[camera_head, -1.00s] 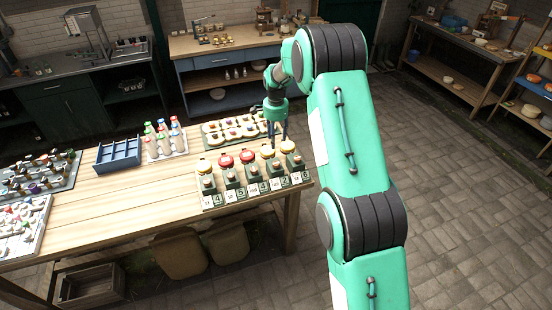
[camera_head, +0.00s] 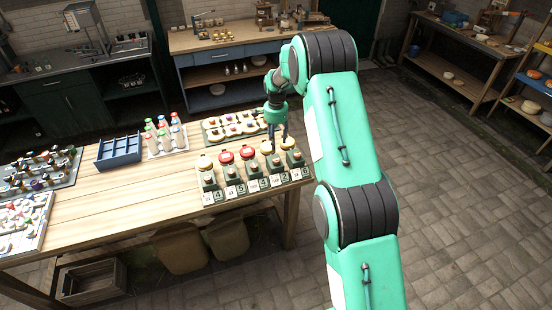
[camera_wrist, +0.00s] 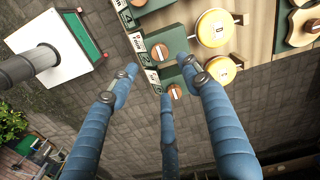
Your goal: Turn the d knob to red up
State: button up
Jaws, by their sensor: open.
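A row of knobs on dark green blocks stands along the front of a rack (camera_head: 203,203) at the table's right end. My gripper (camera_head: 278,138) is above the right end of the rack. Its three blue fingers, also in the wrist view (camera_wrist: 160,78), are spread and empty, with the end knob appearing between two fingertips.
A tray of small pieces (camera_head: 232,127), several bottles (camera_head: 165,135) and a blue divided box (camera_head: 118,150) are further back and left. Floor is open to the right.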

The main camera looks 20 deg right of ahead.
aim_at(276, 160)
notch_tip(276, 160, down, 12)
jog(key=shift+r+p, duration=0.1)
jog(key=shift+p, duration=0.5)
jog(key=c, duration=1.1)
